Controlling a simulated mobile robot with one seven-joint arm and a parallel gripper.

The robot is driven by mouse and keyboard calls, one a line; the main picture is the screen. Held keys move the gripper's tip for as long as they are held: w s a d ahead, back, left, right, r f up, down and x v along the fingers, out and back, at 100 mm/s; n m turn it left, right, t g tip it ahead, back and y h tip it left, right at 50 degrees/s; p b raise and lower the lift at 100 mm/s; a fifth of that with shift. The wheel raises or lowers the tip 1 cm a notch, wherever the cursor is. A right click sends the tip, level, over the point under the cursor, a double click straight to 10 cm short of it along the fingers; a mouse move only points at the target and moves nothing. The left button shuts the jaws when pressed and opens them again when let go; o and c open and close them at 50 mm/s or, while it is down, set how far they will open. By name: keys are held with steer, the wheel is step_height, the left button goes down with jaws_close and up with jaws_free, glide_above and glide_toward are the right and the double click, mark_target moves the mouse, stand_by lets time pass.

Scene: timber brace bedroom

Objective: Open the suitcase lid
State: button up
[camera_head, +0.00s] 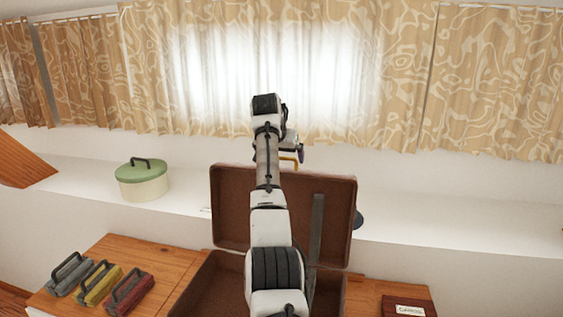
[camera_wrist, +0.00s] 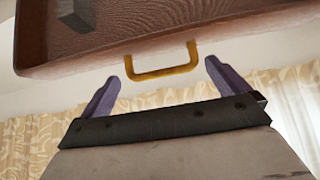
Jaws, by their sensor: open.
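The brown suitcase stands on the wooden table with its lid (camera_head: 230,207) raised roughly upright. Its base (camera_head: 211,285) lies below, partly hidden behind my arm. A yellow handle (camera_head: 289,159) shows at the lid's top edge. In the wrist view the lid (camera_wrist: 110,40) fills the top, and the yellow handle (camera_wrist: 163,64) hangs from its edge. My gripper (camera_wrist: 166,72) is open, with one purple finger on each side of the handle and a gap to it on both sides. In the head view my gripper is mostly hidden behind my wrist.
Grey, yellow and red cases with handles (camera_head: 98,284) stand at the left of the wooden table (camera_head: 170,262). A green-lidded round box (camera_head: 142,180) sits on the white ledge (camera_head: 450,215). A dark red box (camera_head: 408,306) lies at right. Patterned curtains (camera_head: 490,80) hang behind.

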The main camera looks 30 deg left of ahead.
steer(key=b+v, duration=0.3)
steer(key=v, duration=0.9)
steer(key=shift+w, duration=0.1)
